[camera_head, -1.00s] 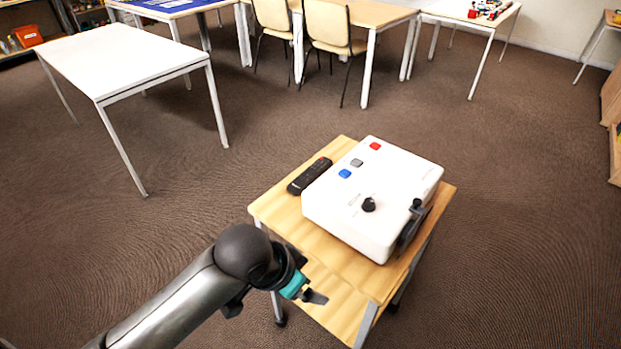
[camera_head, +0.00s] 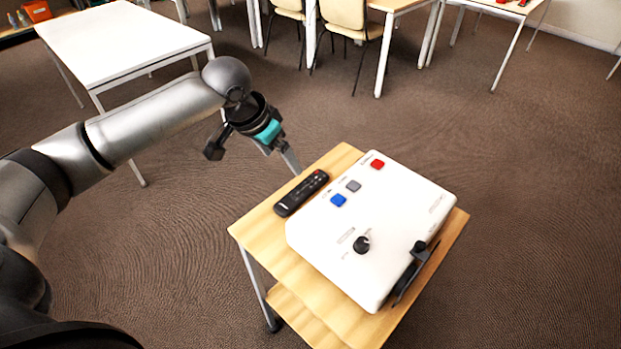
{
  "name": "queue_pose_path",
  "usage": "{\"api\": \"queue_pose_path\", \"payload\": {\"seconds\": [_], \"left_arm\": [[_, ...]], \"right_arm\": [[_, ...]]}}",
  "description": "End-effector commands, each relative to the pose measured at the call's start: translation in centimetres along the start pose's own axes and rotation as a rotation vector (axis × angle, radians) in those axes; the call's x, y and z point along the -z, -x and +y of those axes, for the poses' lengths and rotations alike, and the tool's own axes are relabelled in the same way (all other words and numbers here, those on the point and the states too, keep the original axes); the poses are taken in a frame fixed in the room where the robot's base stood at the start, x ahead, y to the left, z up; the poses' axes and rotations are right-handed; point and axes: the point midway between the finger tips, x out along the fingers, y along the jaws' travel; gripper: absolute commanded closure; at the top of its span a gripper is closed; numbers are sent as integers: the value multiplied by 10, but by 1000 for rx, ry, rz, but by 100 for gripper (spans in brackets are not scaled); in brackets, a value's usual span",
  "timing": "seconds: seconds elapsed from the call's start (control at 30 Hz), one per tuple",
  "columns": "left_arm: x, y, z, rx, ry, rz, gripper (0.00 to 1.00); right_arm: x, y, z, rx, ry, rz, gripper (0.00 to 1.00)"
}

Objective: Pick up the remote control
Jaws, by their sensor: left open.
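The black remote control (camera_head: 301,193) lies flat on the wooden top of a small cart (camera_head: 262,228), along its left edge. It has a red button at its far end. My left gripper (camera_head: 253,158) is open and empty, above and to the left of the remote's far end. One grey finger points down near the cart's edge, and the other finger is out to the left over the floor. The gripper looks apart from the remote. My right gripper is not in view.
A white box (camera_head: 390,220) with blue, grey and red buttons, a black knob and a black fitting on its side fills most of the cart top, close beside the remote. A white table (camera_head: 115,40) stands behind my left arm. Carpet (camera_head: 530,200) to the right is free.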

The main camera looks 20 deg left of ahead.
Motion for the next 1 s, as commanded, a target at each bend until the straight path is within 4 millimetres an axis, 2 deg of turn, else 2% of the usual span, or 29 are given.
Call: {"api": "queue_pose_path", "payload": {"seconds": [0.2,0.3,0.5,0.7,1.0], "left_arm": [[-2,-42,1,-3,2,-3,7],[-2,-64,1,-3,2,-2,7],[-1,-93,1,-1,-1,-1,7],[-1,-105,1,0,-1,0,7],[-4,-146,1,0,-1,0,7]], "right_arm": [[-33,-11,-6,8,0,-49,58],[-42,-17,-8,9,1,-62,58],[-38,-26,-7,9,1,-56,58],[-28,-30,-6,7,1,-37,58],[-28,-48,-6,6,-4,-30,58]]}}
